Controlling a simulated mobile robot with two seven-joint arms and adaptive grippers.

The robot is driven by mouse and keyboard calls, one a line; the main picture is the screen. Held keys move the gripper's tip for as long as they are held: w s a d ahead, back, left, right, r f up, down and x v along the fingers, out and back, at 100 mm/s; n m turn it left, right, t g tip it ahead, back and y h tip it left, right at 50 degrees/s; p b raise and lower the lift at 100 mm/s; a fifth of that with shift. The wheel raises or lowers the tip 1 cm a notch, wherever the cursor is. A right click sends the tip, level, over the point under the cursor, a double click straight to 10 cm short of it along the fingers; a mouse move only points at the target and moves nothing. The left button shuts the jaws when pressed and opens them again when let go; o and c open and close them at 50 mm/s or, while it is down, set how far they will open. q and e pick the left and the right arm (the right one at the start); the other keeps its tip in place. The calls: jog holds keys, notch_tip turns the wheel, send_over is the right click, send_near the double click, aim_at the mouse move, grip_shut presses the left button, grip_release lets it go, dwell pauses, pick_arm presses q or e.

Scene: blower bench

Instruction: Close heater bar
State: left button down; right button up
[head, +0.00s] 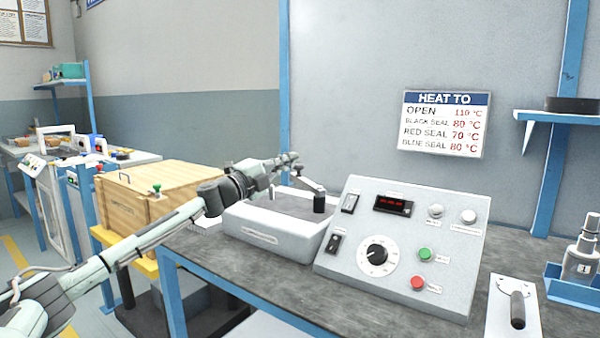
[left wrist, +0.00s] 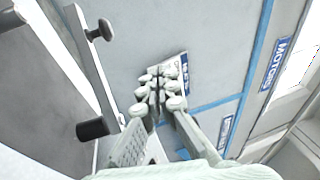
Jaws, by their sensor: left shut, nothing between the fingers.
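The heater bar (head: 309,183) is a thin grey bar with a black cylindrical handle (head: 319,203) at its near right end. It sits over the pale grey heater box (head: 262,228) on the bench, left of the control panel. In the left wrist view the bar (left wrist: 92,68) runs down the left side, with its black handle (left wrist: 97,128) and a dark knob (left wrist: 104,30). My left gripper (head: 293,157) is above the back of the box, beyond the bar. Its fingers (left wrist: 155,85) are shut and empty, apart from the bar. My right gripper is out of view.
The sloped control panel (head: 400,240) stands right of the box. A wooden crate (head: 150,205) stands at left, beneath my left arm. The wall (head: 350,110) is close behind.

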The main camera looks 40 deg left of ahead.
pick_arm(q)
jog(key=f+n+g+y, duration=0.1)
jog(key=y, duration=0.1)
jog(key=d+f+n+g+y, duration=0.1)
jog(key=n+y, duration=0.1)
jog(key=y, duration=0.1)
jog(key=f+n+g+y, duration=0.1)
jog(key=f+y, duration=0.1)
jog(key=shift+w+d+n, duration=0.15)
jog(key=shift+w+n, duration=0.15)
jog(key=shift+n, duration=0.1)
jog(key=shift+w+f, duration=0.15)
jog(key=shift+f, duration=0.05)
jog(key=x, duration=0.3)
jog(key=p+x, duration=0.1)
jog(key=x, duration=0.4)
jog(key=shift+w+a+p, duration=0.25)
jog(key=shift+a+p, duration=0.1)
jog(key=shift+p, duration=0.05)
jog(key=shift+w+a+f, duration=0.1)
jog(key=shift+w, duration=0.35)
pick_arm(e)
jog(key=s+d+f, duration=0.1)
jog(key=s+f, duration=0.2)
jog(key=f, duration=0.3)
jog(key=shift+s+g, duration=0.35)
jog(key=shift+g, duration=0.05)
pick_arm(q)
jog(key=shift+y, duration=0.3)
